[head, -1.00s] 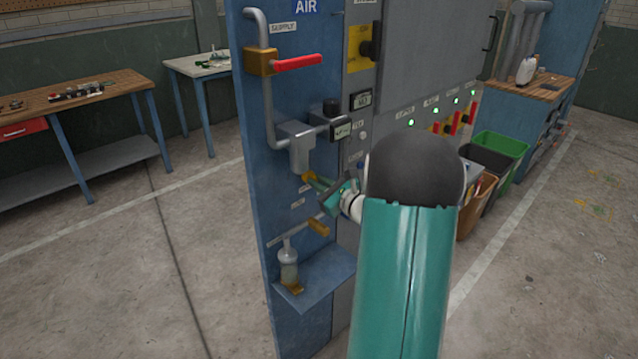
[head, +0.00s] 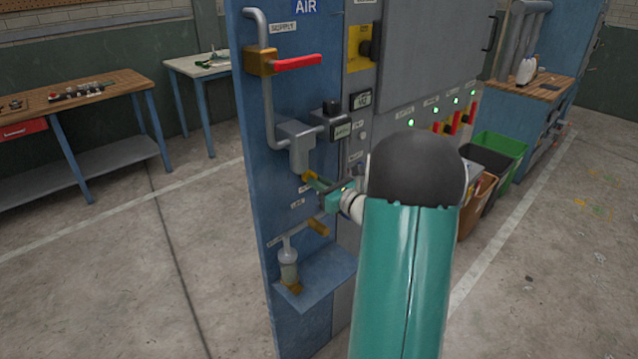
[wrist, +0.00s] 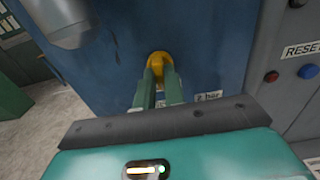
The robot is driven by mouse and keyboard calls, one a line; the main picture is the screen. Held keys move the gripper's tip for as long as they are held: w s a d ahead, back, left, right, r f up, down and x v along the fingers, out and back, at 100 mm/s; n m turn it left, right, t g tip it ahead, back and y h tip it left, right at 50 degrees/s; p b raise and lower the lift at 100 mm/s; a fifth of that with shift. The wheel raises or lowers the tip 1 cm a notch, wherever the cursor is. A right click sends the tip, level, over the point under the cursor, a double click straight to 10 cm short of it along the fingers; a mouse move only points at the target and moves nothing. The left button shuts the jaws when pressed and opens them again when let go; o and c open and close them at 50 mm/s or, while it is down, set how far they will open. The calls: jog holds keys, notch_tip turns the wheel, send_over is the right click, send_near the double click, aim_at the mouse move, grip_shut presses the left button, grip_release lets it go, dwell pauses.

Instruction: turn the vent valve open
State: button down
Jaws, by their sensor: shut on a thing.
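The vent valve (head: 308,176) is a small yellow-brass piece on the blue panel, below a grey block with pipes. In the wrist view its yellow body (wrist: 158,60) shows at the ends of my fingers. My gripper (head: 317,183) reaches it from the right, with its green fingers (wrist: 160,84) closed around the valve's near part. The fingers hide much of the part they hold, so the valve's exact angle is unclear.
A red-handled supply valve (head: 298,62) sits higher on the blue panel (head: 252,150). A second brass fitting (head: 318,226) and a glass bowl (head: 288,262) are below my gripper. A reset label (wrist: 303,49) and buttons are at right. Bins (head: 500,146) stand behind my arm.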

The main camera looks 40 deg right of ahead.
jog(key=c, duration=1.5)
grip_release()
jog(key=shift+s, duration=0.2)
jog(key=shift+w, duration=0.15)
jog(key=s, duration=1.3)
jog(key=shift+s+d, duration=0.2)
jog(key=shift+s, duration=0.2)
